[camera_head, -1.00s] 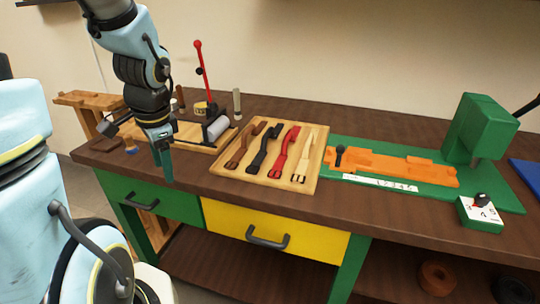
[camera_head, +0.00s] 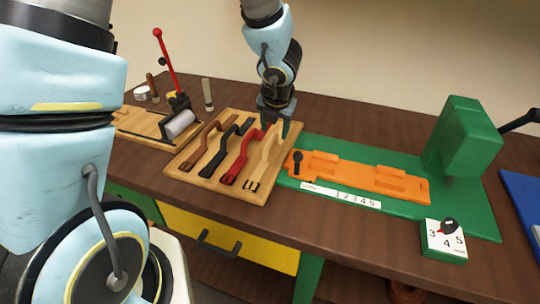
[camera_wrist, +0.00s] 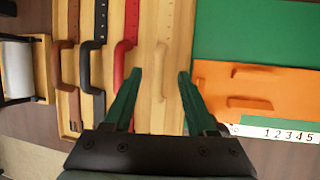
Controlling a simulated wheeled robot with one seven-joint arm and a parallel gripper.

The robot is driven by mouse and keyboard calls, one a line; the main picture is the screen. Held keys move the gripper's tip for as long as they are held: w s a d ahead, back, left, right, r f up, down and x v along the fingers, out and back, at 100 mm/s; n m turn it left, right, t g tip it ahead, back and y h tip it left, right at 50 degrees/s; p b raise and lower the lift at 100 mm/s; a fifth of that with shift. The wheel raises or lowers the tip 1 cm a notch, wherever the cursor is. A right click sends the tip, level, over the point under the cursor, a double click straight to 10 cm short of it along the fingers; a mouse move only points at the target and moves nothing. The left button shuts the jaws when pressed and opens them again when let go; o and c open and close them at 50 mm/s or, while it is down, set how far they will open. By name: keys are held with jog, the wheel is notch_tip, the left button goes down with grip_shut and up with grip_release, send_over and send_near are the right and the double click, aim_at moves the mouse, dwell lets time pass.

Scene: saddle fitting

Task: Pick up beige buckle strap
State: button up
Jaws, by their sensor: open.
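The beige buckle strap (camera_head: 262,163) lies rightmost of several straps on a wooden board (camera_head: 229,193); its buckle end points to the front. In the wrist view the beige strap (camera_wrist: 161,60) runs between the fingers, pale against the board. My gripper (camera_head: 279,128) is over the strap's far part, with its jaws apart. In the wrist view my gripper (camera_wrist: 160,75) has one green finger on each side of the strap, empty. I cannot tell how high the fingertips are above the board.
A red strap (camera_head: 240,157) lies close left of the beige one, then a black strap (camera_head: 217,152) and a brown strap (camera_head: 203,143). An orange fixture (camera_head: 350,176) on a green base stands right of the board. A red-handled lever tool (camera_head: 165,62) stands at left.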

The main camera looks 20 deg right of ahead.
aim_at(272, 138)
jog(key=x, duration=0.3)
jog(key=b+x, duration=0.1)
jog(key=x, duration=0.1)
jog(key=shift+w+a+f+b, duration=0.1)
jog(key=shift+a+f+b, duration=0.15)
jog(key=shift+f, duration=0.2)
grip_shut()
dwell(0.3)
